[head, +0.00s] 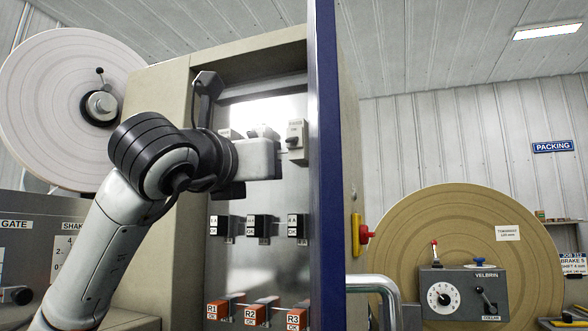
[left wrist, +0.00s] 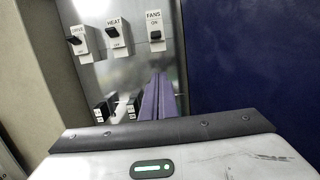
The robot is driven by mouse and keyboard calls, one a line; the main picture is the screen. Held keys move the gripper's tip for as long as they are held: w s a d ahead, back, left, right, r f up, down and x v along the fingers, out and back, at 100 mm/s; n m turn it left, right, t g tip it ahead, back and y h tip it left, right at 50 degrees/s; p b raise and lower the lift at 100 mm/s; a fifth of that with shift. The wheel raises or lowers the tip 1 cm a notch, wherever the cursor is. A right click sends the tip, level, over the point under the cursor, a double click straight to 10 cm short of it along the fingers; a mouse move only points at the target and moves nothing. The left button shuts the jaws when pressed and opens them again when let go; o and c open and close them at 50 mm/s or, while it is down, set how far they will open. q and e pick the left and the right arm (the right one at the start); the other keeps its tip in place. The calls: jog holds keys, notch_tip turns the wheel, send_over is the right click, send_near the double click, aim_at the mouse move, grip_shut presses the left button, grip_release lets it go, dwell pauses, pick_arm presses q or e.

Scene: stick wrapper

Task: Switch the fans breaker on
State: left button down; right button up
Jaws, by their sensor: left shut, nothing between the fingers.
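The fans breaker (left wrist: 155,38) is a white block under the FANS label, at the right of a row of three in the left wrist view. Its black lever sits low, with the ON mark showing above it. It also shows in the head view (head: 295,142), right of my left gripper. My left gripper (left wrist: 160,80) is shut and empty, its fingers pointing into the cabinet below the fans breaker, apart from it in the picture. In the head view the fingertips are hidden behind the gripper body. My right gripper is out of view.
The heat breaker (left wrist: 116,36) and drive breaker (left wrist: 82,42) stand to the left, their OFF marks showing below the levers. The blue cabinet door (head: 323,160) stands open close at the right. Labelled relays (head: 258,225) sit lower in the cabinet (head: 160,90).

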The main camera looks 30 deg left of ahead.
aim_at(292, 140)
pick_arm(q)
jog(key=w+r+p, duration=0.1)
jog(key=w, duration=0.1)
jog(key=w+a+r+p, duration=0.1)
jog(key=w+r, duration=0.1)
jog(key=w, duration=0.1)
jog(key=w+a+r+p, duration=0.1)
jog(key=w+r+p, duration=0.1)
jog(key=shift+w, duration=0.35)
jog(key=shift+s+d+r, duration=0.1)
jog(key=shift+r, duration=0.05)
dwell(0.3)
